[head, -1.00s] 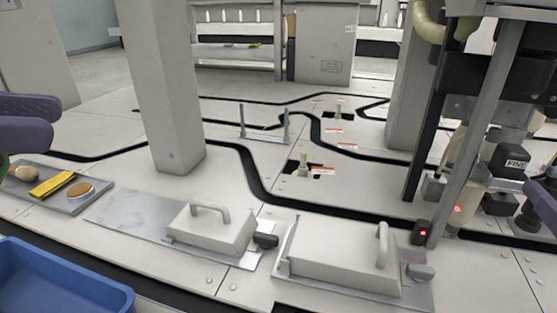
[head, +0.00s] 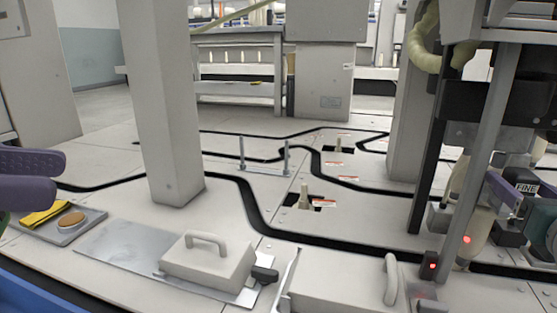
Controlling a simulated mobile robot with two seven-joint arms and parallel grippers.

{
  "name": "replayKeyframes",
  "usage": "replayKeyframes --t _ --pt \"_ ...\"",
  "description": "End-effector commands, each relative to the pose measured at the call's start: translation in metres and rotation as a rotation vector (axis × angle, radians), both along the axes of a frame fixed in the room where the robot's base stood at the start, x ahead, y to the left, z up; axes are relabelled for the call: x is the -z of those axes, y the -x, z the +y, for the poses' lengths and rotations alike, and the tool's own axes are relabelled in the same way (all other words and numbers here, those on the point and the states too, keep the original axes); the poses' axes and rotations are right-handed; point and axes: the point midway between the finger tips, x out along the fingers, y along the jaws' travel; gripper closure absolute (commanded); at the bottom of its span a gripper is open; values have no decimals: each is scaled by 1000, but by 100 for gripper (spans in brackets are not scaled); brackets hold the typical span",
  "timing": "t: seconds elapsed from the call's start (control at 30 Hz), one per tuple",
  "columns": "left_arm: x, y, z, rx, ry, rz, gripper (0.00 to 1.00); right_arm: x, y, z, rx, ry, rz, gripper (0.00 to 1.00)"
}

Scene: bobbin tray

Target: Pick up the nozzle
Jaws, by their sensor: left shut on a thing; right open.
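A pale hose piece (head: 474,243), which looks like the nozzle, hangs low at the right of the head view beside the grey post. Its exact outline is unclear. My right gripper (head: 535,213), with purple and teal parts, is open at the right edge, close to it. I cannot tell whether they touch. My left gripper (head: 30,178) shows only in part as purple pieces at the left edge. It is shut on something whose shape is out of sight.
A black block marked FINE (head: 520,180) is by my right gripper. A grey tray (head: 92,232) holds a yellow cloth (head: 44,213) and a brown-topped round piece (head: 71,221). Two handled covers (head: 208,265) (head: 340,285) stand in front. A blue bin (head: 30,295) is at lower left.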

Motion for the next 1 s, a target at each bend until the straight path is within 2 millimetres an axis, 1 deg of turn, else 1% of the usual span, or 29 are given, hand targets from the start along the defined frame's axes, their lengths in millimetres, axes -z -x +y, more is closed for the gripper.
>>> replayKeyframes --t 0.1,0.27,0.37,0.8,0.83,1.0 --pt "2 0 0 0 0 0 100 0 -5 -1 0 1 0 40" --pt "1 0 0 0 0 0 100 0 -4 -1 0 1 0 40" --pt "1 0 0 0 0 0 100 0 -4 -1 0 1 0 49" --pt "1 0 0 0 0 0 100 0 -4 -1 1 0 0 98" --pt "1 0 0 0 0 0 100 0 -4 -1 1 0 0 100" --pt "1 0 0 0 0 0 100 0 -4 -1 1 0 0 100"
